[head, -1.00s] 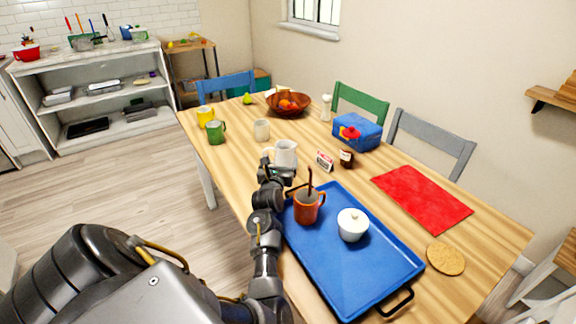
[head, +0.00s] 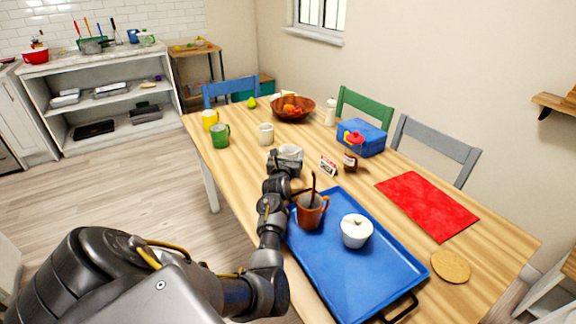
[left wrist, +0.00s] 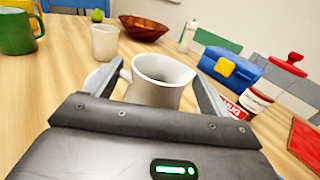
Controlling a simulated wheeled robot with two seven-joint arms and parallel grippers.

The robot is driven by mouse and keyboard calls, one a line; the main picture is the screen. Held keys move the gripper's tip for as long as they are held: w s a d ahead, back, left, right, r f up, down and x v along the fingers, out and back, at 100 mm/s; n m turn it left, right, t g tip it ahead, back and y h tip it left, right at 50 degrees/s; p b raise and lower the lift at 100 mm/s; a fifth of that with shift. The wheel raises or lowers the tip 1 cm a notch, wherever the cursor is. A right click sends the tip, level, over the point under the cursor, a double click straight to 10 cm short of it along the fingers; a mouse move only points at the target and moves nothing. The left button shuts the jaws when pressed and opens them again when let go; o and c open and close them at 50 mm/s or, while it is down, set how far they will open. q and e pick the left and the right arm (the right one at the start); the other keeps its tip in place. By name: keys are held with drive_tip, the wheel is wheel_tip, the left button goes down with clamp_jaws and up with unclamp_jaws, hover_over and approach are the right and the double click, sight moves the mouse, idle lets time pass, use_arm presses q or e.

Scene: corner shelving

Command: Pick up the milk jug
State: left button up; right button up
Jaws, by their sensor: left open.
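The milk jug (head: 291,152) is a white pitcher standing upright on the wooden table, beyond the blue tray. In the left wrist view the jug (left wrist: 163,72) shows its open rim, with its spout or handle side toward the left. My left gripper (head: 285,158) is at the jug. In the left wrist view the open fingers of this gripper (left wrist: 157,78) lie on either side of the jug; I cannot tell whether they touch it. The jug's lower part is hidden by the gripper body. My right gripper is out of view.
The blue tray (head: 345,290) holds an orange mug (head: 309,214) with a spoon and a white lidded bowl (head: 356,231), close to my left arm. A small red-and-white box (head: 328,166) and dark jar (head: 350,161) stand right of the jug. A white cup (head: 266,134) stands behind it.

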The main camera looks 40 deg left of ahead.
sight(291, 145)
use_arm(q)
drive_tip(key=shift+x, duration=1.75)
drive_tip(key=c, duration=1.3)
